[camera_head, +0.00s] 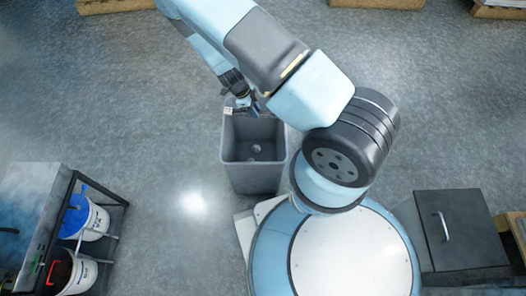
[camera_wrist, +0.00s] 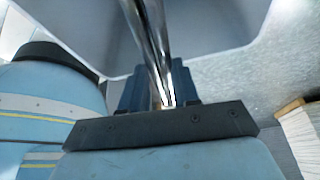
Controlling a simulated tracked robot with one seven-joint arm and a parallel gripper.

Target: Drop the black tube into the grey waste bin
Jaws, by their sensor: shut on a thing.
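The grey waste bin (camera_head: 236,172) stands open on the floor, left of my base. Something small and roundish (camera_head: 256,148) shows at its bottom. My gripper (camera_head: 249,105) is over the bin's far rim. In the wrist view, my gripper (camera_wrist: 161,92) is shut on a shiny, dark, mirror-like tube (camera_wrist: 150,35), which I take to be the black tube. The tube runs from between the blue fingers to the top edge, where its end is cut off. Behind it are the bin's inside and pale rim (camera_wrist: 225,50). How high the tube hangs is hard to tell.
A table frame with white buckets (camera_head: 92,220) stands at the left. A dark cabinet (camera_head: 460,232) is at the right. The floor around the bin's left side is clear.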

